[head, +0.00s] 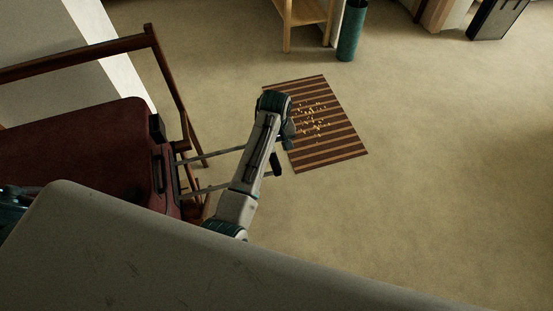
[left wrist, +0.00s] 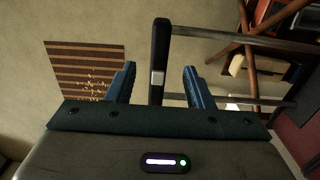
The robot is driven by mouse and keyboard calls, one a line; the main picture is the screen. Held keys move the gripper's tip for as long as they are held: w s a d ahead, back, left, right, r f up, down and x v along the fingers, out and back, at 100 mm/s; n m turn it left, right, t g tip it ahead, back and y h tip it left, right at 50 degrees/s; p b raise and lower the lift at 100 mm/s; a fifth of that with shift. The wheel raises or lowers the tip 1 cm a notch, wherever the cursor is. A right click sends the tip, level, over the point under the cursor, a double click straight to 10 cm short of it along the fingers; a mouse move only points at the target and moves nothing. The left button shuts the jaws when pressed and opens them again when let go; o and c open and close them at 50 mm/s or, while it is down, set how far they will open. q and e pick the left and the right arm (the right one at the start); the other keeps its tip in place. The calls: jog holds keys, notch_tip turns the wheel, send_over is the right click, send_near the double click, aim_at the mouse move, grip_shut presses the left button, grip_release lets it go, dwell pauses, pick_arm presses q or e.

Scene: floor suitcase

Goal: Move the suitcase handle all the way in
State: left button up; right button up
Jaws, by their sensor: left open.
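The dark red suitcase (head: 75,150) lies at the left in the head view. Its handle is drawn out to the right on two thin metal rods (head: 208,159); the black grip (head: 277,165) is partly hidden behind my left arm. My left gripper (head: 287,134) is at the grip end of the handle. In the left wrist view its two blue fingers (left wrist: 159,70) are open, with the black grip (left wrist: 160,40) between them in the picture. A gap shows on both sides of the grip. My right gripper is not in view.
A wooden frame (head: 165,62) stands around the suitcase. A brown striped mat (head: 335,150) with small yellowish bits lies beyond the handle. A teal cylinder (head: 351,32) and a wooden stand (head: 287,35) are at the back. The carpet at right is clear.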

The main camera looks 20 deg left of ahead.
aim_at(275, 161)
pick_arm(q)
notch_tip(275, 161, down, 5)
jog(key=shift+s+f, duration=0.1)
jog(key=shift+f, duration=0.05)
notch_tip(275, 161, down, 4)
jog(key=shift+r+b, duration=0.25)
jog(key=shift+b, duration=0.05)
jog(key=shift+f, duration=0.35)
grip_shut()
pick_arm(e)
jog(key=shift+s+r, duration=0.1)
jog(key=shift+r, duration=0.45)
